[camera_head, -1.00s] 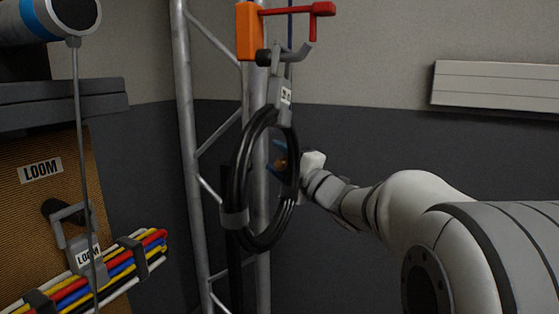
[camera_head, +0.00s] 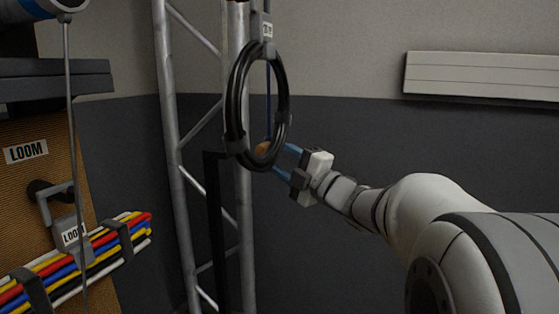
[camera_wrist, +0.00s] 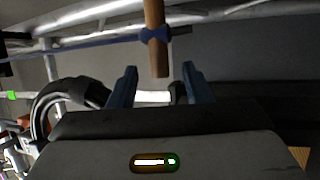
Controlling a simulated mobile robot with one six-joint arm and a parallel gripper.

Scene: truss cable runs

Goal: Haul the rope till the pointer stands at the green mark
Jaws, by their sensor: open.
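A blue rope (camera_head: 267,92) hangs beside the truss and shows in the wrist view (camera_wrist: 95,41), with a wooden handle (camera_wrist: 154,30) knotted on it. My gripper (camera_head: 281,160) is open, with the handle between or just beyond its fingertips in the wrist view (camera_wrist: 158,70); I cannot tell if they touch. In the head view the handle (camera_head: 262,148) is partly behind the black cable coil (camera_head: 235,100), which hangs from a labelled grey clip (camera_head: 262,27). A small green patch (camera_wrist: 11,95) shows at the wrist view's left edge. I cannot make out the pointer.
A metal truss (camera_head: 168,110) stands behind the coil. At left are a brown LOOM board (camera_head: 25,200) and a bundle of coloured cables (camera_head: 100,245) on grey holders. A pale panel (camera_head: 480,76) is on the back wall.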

